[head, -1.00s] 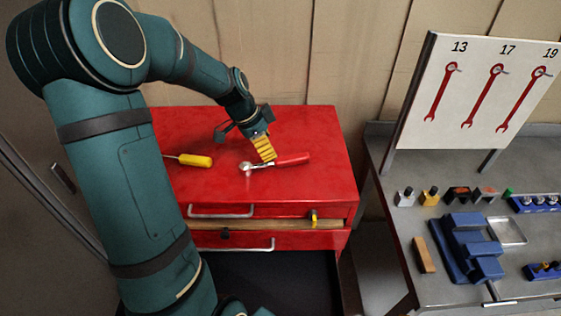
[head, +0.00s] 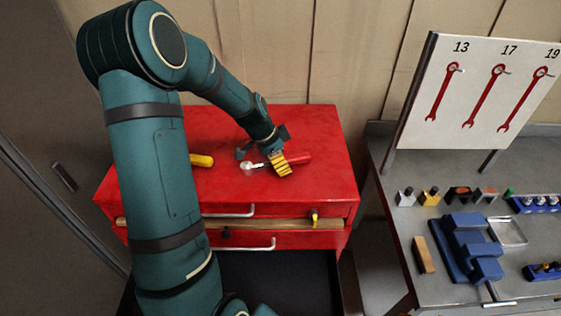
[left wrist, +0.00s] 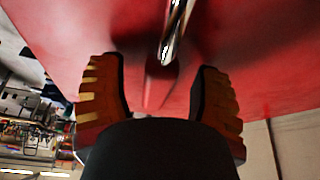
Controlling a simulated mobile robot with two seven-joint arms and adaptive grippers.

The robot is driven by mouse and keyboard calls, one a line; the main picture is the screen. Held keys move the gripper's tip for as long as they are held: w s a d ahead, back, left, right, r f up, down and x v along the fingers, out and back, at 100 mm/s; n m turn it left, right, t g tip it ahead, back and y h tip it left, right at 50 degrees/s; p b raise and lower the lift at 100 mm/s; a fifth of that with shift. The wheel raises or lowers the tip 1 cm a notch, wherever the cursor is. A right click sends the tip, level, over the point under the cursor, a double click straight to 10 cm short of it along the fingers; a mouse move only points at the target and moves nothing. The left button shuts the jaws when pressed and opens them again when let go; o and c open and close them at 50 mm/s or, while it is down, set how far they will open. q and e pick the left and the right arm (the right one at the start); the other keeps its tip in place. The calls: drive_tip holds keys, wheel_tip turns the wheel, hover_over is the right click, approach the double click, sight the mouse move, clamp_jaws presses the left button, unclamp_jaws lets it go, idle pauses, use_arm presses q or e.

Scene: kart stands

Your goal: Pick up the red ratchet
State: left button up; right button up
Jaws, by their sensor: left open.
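The red ratchet lies on top of the red tool cabinet (head: 230,185). Its red handle (head: 299,158) points right and its silver head (head: 252,167) points left. My left gripper (head: 281,164) is at the ratchet, over its middle, and hides part of it. In the left wrist view the yellow-ridged fingers (left wrist: 160,98) are open and apart. The ratchet's shiny shaft (left wrist: 176,30) shows beyond and between them, with the blurred red handle below it. I cannot tell whether the fingers touch the ratchet. My right gripper is not in view.
A yellow-handled screwdriver (head: 202,160) lies left on the cabinet top, partly behind my left arm. A grey bench (head: 385,165) at right holds a blue vise (head: 470,245), small parts and a board of red wrenches (head: 480,100). The cabinet's front top is clear.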

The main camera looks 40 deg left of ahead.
use_arm(q)
clamp_jaws()
